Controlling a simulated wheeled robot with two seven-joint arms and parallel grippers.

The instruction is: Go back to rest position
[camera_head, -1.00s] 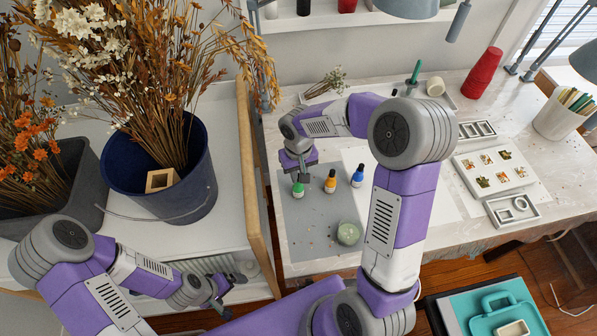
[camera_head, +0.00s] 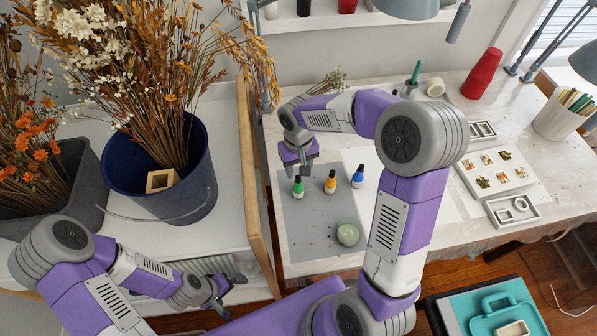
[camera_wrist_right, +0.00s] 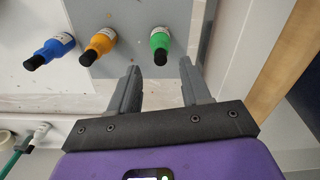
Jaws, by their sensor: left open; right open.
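My right gripper (camera_head: 303,166) is over the far left part of the grey mat (camera_head: 318,230), above and behind the green bottle (camera_head: 298,186). It is open, and in the right wrist view its two fingers (camera_wrist_right: 158,85) are apart with nothing between them. The green bottle shows there just beyond the fingers (camera_wrist_right: 160,44). The orange bottle (camera_head: 330,182) and the blue bottle (camera_head: 358,176) stand to the right of the green one. My left gripper (camera_head: 229,296) is open and empty in front of the white cabinet at the lower left.
A wooden edge (camera_head: 257,190) runs along the cabinet, left of the table. A dark blue bucket (camera_head: 190,180) of dried flowers stands on the cabinet. A light green round item (camera_head: 348,234) sits on the mat. Trays and a red cup stack (camera_head: 482,74) are at right.

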